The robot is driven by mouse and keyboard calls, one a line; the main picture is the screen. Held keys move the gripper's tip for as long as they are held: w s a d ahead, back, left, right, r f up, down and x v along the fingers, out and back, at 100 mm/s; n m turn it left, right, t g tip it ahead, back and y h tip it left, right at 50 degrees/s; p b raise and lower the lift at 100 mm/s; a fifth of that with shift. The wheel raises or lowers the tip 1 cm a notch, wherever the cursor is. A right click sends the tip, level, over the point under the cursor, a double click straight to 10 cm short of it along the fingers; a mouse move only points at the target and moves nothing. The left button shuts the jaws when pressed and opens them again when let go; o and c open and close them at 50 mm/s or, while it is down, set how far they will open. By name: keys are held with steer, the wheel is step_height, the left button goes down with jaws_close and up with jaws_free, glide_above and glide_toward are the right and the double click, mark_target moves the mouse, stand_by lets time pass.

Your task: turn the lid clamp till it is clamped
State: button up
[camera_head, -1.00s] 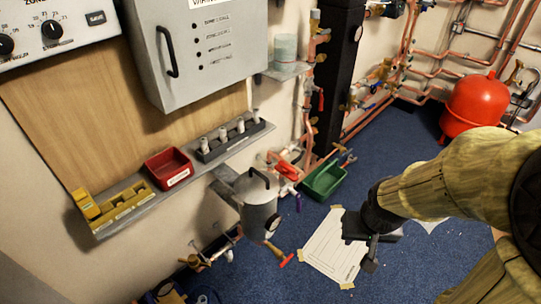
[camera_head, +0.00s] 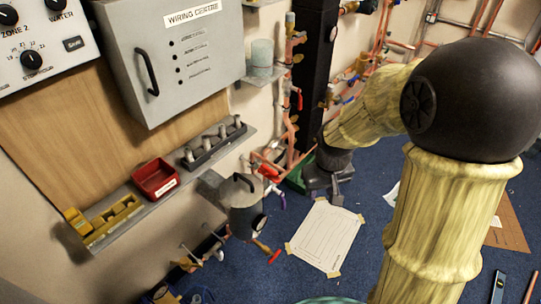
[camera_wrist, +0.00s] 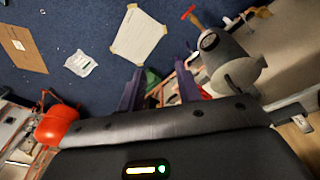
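The grey metal canister (camera_head: 249,212) with a round lid and a black lid handle (camera_head: 241,180) stands at the end of the wall shelf. A dark round gauge sits on its side, and a red-handled tap is below. The canister (camera_wrist: 232,62) also shows at the upper right of the wrist view. I cannot make out the lid clamp or its position. My gripper (camera_head: 325,190) is right of the canister and apart from it. In the wrist view its two purplish fingers (camera_wrist: 158,88) stand apart with nothing held between them.
The shelf (camera_head: 165,195) carries a red tray (camera_head: 156,180), a yellow block and a row of grey fittings. Copper pipes and a black column (camera_head: 318,75) rise behind my gripper. A taped paper sheet (camera_head: 325,237) lies on the open blue floor, with a green bin partly hidden by my gripper.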

steer(key=w+a+r+n+p, duration=0.3)
steer(key=w+a+r+p, duration=0.3)
steer(key=w, duration=0.3)
steer(key=r+n+g+p, duration=0.15)
steer(key=n+p, duration=0.25)
steer(key=p, duration=0.5)
glide_above(269, 168)
steer(key=shift+f, duration=0.2)
steer(key=shift+f, duration=0.1)
step_height(269, 168, down, 17)
steer(key=shift+f+p, duration=0.1)
steer(key=shift+p, duration=0.95)
steer(key=shift+c, duration=0.4)
jaws_close()
